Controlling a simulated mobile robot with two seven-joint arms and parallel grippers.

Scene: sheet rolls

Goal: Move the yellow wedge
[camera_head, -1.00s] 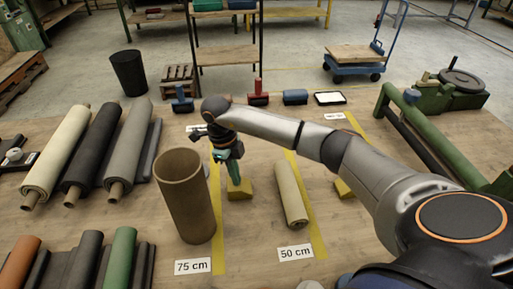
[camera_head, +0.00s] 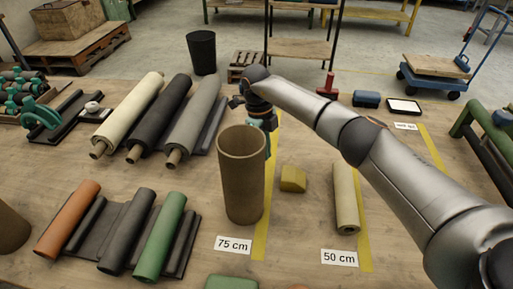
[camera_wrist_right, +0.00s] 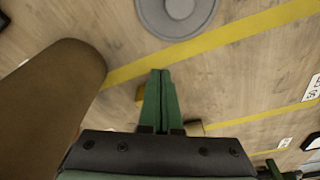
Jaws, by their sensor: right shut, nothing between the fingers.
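The yellow wedge (camera_head: 293,179) sits on the wooden floor, just right of the tall brown tube (camera_head: 242,178) and right of a yellow floor stripe. My right gripper (camera_head: 268,148) points down behind the tube's right rim, left of the wedge and apart from it. The tube partly hides its fingers. In the wrist view the green fingers (camera_wrist_right: 160,76) are shut and empty, with the tube (camera_wrist_right: 48,105) at left. A small yellow patch (camera_wrist_right: 140,93) shows behind the fingers; I cannot tell whether it is this wedge. My left gripper is not in view.
A beige roll (camera_head: 345,199) lies right of the wedge by the 50 cm label (camera_head: 339,257). The 75 cm label (camera_head: 234,244) lies before the tube. Several rolls lie at left. A black bin (camera_head: 202,52) stands behind.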

